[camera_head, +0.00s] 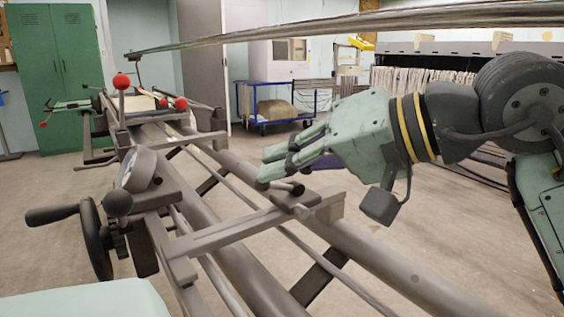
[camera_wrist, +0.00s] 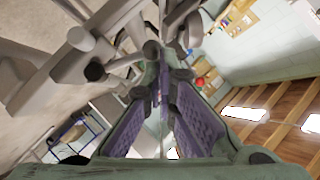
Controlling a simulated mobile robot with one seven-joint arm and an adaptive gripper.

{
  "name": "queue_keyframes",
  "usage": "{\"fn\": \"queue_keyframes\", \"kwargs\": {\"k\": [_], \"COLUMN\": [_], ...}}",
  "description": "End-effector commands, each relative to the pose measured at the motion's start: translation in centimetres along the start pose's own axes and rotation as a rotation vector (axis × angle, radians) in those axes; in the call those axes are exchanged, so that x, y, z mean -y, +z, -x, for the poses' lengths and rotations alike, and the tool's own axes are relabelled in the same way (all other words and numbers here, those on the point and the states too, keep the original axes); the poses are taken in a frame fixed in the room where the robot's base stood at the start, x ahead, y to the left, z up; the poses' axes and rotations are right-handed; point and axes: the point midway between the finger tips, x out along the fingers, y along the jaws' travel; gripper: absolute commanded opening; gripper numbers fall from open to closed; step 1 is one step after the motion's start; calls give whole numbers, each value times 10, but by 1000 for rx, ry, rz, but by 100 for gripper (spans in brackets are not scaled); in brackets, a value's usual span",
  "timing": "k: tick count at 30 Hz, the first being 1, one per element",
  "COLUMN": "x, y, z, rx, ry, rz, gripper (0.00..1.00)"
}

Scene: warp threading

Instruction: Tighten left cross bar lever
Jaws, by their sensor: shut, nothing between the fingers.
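The cross bar (camera_head: 235,231) is a grey flat bar lying across the long round rails. Its lever (camera_head: 288,188) is a short dark cylinder near the right end of the bar. My gripper (camera_head: 265,169) is pale green with purple inner pads, and comes from the right with its fingertips just above and beside the lever. In the wrist view, the gripper (camera_wrist: 164,68) is shut and holds nothing. There the lever (camera_wrist: 122,62) lies just left of the fingertips. I cannot tell whether the fingers touch it.
Red-knobbed levers (camera_head: 121,82) rise farther back. A bundle of threads (camera_head: 300,32) runs overhead. A blue cart (camera_head: 275,103) and green cabinet (camera_head: 60,75) stand behind. Open floor lies beyond the rails.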

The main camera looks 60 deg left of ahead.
Motion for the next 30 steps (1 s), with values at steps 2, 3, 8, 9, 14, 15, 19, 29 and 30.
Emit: {"fn": "queue_keyframes", "kwargs": {"k": [2, 3, 8, 9, 14, 15, 19, 29, 30], "x": [0, 0, 0, 0, -8, -11, -21, -35, -36], "y": [0, 0, -1, -1, 6, 8, 17, 30, 31], "z": [2, 5, 28, 37, 74, 84, 112, 156, 158], "rx": [-1, -1, -4, -4, -4, -5, -4, 0, 0], "ry": [0, 1, 1, 1, -1, 0, -1, 0, 0], "rz": [0, -1, -1, -2, -4, -3, -3, 0, 0], "gripper": [0, 0, 0, 0, 0, 0, 0, 0, 0]}}
